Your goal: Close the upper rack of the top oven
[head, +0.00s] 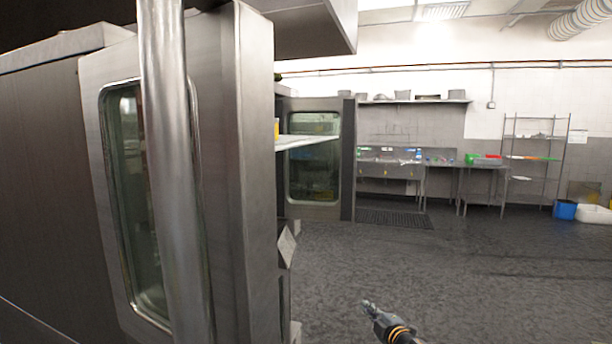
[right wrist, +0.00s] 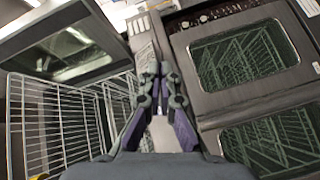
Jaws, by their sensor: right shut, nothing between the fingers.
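A steel oven door (head: 215,130) with a window and a thick vertical handle (head: 170,150) fills the left of the head view, very near. A thin pale rack (head: 308,141) sticks out past its right edge; most of it is hidden behind the door. In the right wrist view, white wire racks (right wrist: 62,125) stand out on the left, below a windowed panel (right wrist: 70,48). I cannot tell which one is the upper rack. My right gripper (head: 368,305) is low over the floor in the head view. In the wrist view it (right wrist: 154,72) is shut and empty, apart from the racks.
Beyond the rack stands another windowed door (head: 313,165). Shut ovens with racks behind glass (right wrist: 245,55) fill the right of the wrist view. A sink counter (head: 390,170), shelving (head: 535,150) and a blue bin (head: 565,210) stand far back. The floor (head: 450,265) between is clear.

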